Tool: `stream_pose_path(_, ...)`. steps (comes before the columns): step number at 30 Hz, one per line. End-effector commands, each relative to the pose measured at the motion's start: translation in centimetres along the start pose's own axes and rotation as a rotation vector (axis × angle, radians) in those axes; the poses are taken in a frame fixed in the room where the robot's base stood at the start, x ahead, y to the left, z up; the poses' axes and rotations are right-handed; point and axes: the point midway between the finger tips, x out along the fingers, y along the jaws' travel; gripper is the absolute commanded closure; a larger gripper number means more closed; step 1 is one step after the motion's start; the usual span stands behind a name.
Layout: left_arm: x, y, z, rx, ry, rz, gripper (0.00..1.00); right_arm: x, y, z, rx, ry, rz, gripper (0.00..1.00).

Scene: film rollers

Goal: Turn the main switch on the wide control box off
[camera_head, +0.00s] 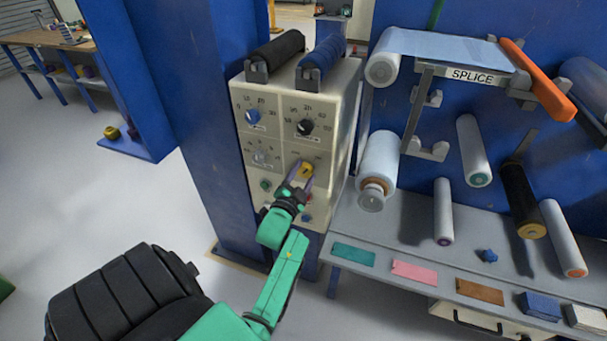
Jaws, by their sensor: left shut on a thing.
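The wide control box (278,140) is cream-coloured and stands against a blue column in the head view. Its front carries a blue knob (253,116), a black knob (305,127), a clear grey knob (261,156) and a yellow knob (307,168) at the lower right, which looks like the main switch. My left gripper (301,176) is at the yellow knob with its fingers shut around it. The gripper partly covers the knob and its label, so its exact setting is hard to read. My right gripper is not in view.
A green button (265,184) sits left of my gripper. Black (277,49) and blue (324,56) rollers lie on the box top. At right, a grey bench (400,235) holds coloured pieces below mounted rolls and a SPLICE bar (472,76).

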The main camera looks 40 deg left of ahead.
Motion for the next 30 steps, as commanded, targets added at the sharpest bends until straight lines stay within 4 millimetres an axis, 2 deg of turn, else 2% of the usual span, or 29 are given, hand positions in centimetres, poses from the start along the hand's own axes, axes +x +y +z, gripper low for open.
stream_pose_path(11,0.1,-0.4,-0.2,-0.159,0.002,-0.003,0.92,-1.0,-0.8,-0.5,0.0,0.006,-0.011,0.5)
stream_pose_path(30,0.1,-0.7,-0.2,-0.748,0.006,-0.003,0.92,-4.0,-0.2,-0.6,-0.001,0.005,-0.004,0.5)
